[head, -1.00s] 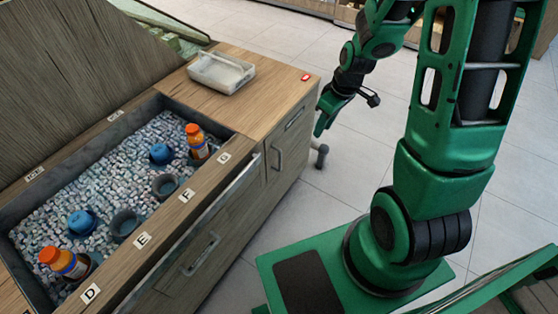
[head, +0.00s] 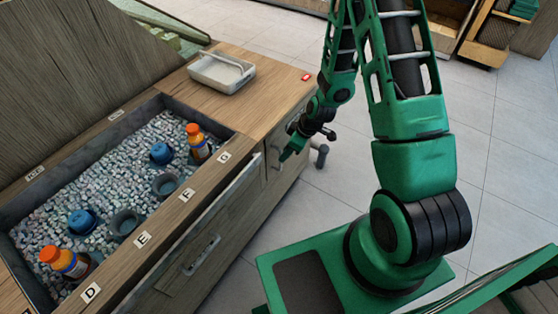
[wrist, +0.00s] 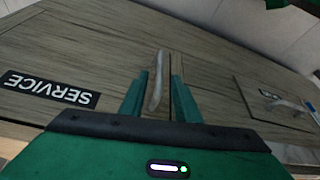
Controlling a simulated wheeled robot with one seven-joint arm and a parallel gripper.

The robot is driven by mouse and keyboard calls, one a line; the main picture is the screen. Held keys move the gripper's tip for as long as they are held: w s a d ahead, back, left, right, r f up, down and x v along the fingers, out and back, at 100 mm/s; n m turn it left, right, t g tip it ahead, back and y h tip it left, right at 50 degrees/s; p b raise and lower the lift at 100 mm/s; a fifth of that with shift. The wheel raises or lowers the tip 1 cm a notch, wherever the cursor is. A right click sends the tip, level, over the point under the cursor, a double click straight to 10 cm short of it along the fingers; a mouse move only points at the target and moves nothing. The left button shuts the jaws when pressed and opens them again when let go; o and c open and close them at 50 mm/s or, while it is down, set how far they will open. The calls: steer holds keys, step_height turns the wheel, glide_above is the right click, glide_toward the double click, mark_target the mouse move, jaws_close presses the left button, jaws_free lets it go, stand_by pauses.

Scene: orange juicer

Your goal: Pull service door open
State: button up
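The service door (wrist: 105,65) is a wood-grained panel, with a black SERVICE label (wrist: 50,89) appearing upside down in the wrist view. It looks closed, flush with the panel beside it. Its metal bar handle (wrist: 157,72) stands near the door's edge seam. My gripper (wrist: 160,75) is open, with one green finger on each side of the handle. A gap shows between the handle and each finger. In the head view my gripper (head: 288,154) is at the cabinet's front, near the right end, and partly hides the handle there.
The cabinet top holds a grey tray (head: 222,71) and an ice bin (head: 140,150) with bottles and cups. A drawer (head: 200,255) with a handle is to the left along the front. Another handled panel (wrist: 280,103) shows right in the wrist view. Floor in front is clear.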

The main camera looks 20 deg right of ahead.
mark_target(280, 168)
steer(key=shift+x, duration=3.35)
